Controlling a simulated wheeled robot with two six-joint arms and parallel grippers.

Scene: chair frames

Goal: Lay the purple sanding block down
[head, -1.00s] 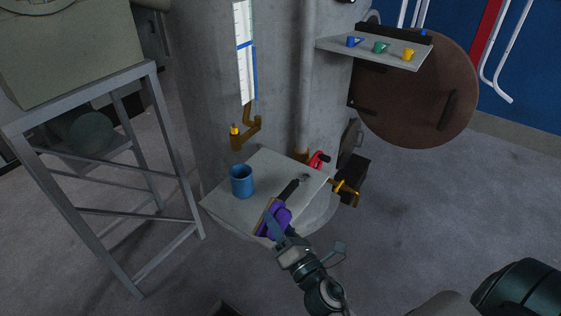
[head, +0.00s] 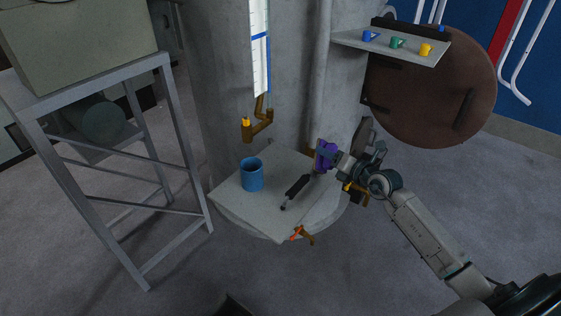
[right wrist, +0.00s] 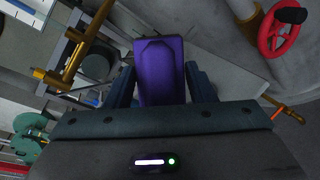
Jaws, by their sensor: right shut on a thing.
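The purple sanding block (head: 325,155) is in my right gripper (head: 335,160), at the right back part of the grey board on the concrete ledge. In the right wrist view the block (right wrist: 160,72) sits between the two fingers, which are shut on it. My right arm comes in from the lower right. I cannot tell whether the block touches the board. My left gripper is not in view.
A dark-handled tool (head: 295,190) lies mid-board. An orange clamp (head: 303,234) is at the front edge. A red wheel (right wrist: 282,28) shows in the right wrist view. A metal stand (head: 185,150) is at left.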

